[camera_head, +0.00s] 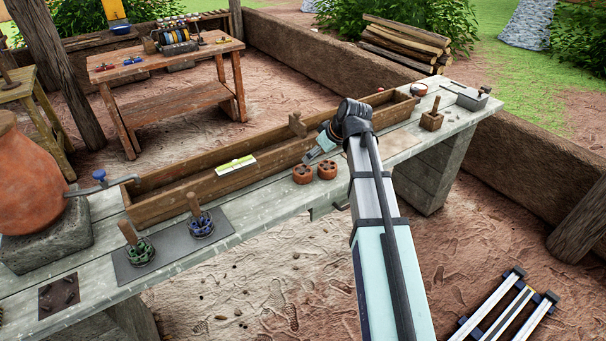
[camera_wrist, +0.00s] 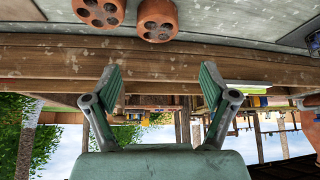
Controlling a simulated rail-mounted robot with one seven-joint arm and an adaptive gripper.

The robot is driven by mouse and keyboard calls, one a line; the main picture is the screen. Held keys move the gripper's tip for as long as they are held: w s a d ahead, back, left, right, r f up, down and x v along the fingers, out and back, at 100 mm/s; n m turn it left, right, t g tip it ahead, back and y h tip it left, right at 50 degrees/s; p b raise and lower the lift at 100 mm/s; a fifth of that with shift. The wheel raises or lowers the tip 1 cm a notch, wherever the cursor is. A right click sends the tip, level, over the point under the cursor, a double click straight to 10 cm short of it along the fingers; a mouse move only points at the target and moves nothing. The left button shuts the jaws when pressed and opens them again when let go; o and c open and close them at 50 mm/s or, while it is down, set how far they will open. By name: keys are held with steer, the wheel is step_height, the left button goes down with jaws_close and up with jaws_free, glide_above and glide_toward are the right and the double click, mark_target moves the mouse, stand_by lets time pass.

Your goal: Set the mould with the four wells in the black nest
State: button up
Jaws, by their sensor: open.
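Two round orange moulds with wells stand side by side on the bench top, the left one (camera_head: 303,174) and the right one (camera_head: 326,169) in the head view. In the wrist view they show at the top edge, one (camera_wrist: 98,10) partly cut off and the other (camera_wrist: 157,18); I cannot tell surely which has four wells. My gripper (camera_head: 312,156) is open and empty, just behind the moulds; its spread fingers also show in the wrist view (camera_wrist: 163,88). A dark square plate (camera_head: 58,296) at the bench's near left end may be the black nest.
A long wooden trough (camera_head: 180,202) runs behind the moulds, with a level-like green and white bar (camera_head: 234,167) on it. A grey mat (camera_head: 127,267) holds green and blue pieces with wooden handles. A clay jar (camera_head: 30,180) stands at left. Bench top between mat and moulds is clear.

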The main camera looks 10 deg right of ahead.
mark_target(303, 170)
steer(key=p+x, duration=0.1)
steer(key=x, duration=0.6)
steer(key=shift+w+a+f, duration=0.15)
steer(key=shift+w+f, duration=0.05)
steer(key=shift+f, duration=0.15)
steer(key=shift+d+p+x, duration=0.15)
steer(key=shift+p+x, duration=0.25)
steer(key=shift+x, duration=1)
steer(key=shift+d+p+x, duration=0.1)
steer(key=shift+p+x, duration=0.3)
steer(key=shift+x, duration=0.95)
steer(key=shift+f, duration=0.1)
steer(key=c, duration=1.2)
steer(key=shift+c, duration=0.2)
